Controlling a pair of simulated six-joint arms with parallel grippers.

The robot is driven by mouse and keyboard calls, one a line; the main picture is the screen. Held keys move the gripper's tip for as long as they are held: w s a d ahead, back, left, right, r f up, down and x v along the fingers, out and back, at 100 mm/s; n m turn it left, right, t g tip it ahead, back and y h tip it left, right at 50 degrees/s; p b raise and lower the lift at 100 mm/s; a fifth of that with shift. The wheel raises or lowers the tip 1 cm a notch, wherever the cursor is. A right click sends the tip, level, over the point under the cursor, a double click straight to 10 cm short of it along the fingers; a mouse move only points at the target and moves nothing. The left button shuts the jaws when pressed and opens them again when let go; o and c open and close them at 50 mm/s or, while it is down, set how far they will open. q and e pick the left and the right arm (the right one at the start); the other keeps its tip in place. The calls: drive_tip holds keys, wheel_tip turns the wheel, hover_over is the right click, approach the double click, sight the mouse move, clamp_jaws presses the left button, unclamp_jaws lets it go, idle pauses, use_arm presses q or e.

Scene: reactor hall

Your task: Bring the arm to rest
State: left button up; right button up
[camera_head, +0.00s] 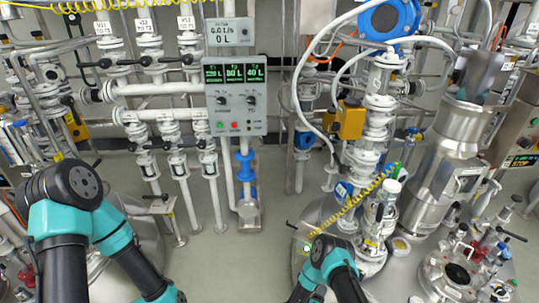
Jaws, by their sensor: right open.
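My right arm (330,262), teal and black, is folded at the bottom centre, in front of the steel vessel on the right. My right gripper (315,294) is low at the bottom edge and open; its fingers are hard to make out and I see nothing held. My left arm (75,185) is bent at the lower left. Its elbow is raised, and its far link (130,260) runs down to the bottom edge. My left gripper is not in view.
A yellow coiled cable (355,205) runs down to a small green light (307,248) close beside my right arm. White valves and pipes (165,90) and a grey display box (236,95) stand behind. A steel vessel (460,150) stands right. Floor (225,270) shows between my arms.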

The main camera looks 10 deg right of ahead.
wheel_tip(320, 180, up, 6)
drive_tip(key=a+m+g+y, duration=0.2)
drive_tip(key=m+g+y, duration=0.35)
drive_tip(key=y, duration=0.35)
drive_tip(key=s+a+r+m+g+y, duration=0.2)
drive_tip(key=s+r+m+g+y, duration=0.3)
drive_tip(key=s+r, duration=0.8)
drive_tip(key=s+m+g, duration=0.1)
drive_tip(key=s+g, duration=0.1)
drive_tip(key=s, duration=0.1)
drive_tip(key=shift+a+m+g, duration=0.35)
drive_tip(key=shift+s+d, duration=0.15)
